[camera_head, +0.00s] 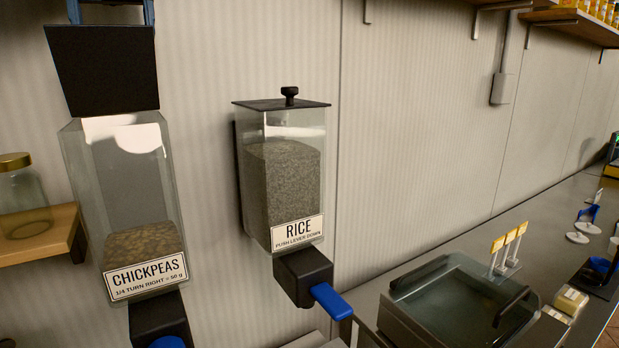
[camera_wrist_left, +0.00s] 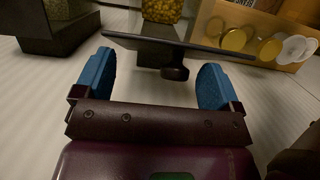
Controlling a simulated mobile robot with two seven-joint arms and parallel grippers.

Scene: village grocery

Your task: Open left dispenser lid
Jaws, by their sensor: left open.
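The left dispenser (camera_head: 84,190), labelled CHICKPEAS, hangs on the wall at the left of the head view, partly filled. Its black lid (camera_head: 102,70) stands tilted up above the glass body, its flat face towards me. In the left wrist view the lid (camera_wrist_left: 215,50) shows nearly edge-on, with its dark knob (camera_wrist_left: 175,73) between my blue fingers. My left gripper (camera_head: 112,12) is above and behind the raised lid, its fingertips hidden there in the head view. In the wrist view the left gripper (camera_wrist_left: 155,65) is open, with gaps on both sides of the knob.
The rice dispenser (camera_head: 284,190), lid closed, hangs to the right with a blue lever below. A wooden shelf (camera_head: 40,247) with a glass jar (camera_head: 22,195) is at the left. The wall lies close behind.

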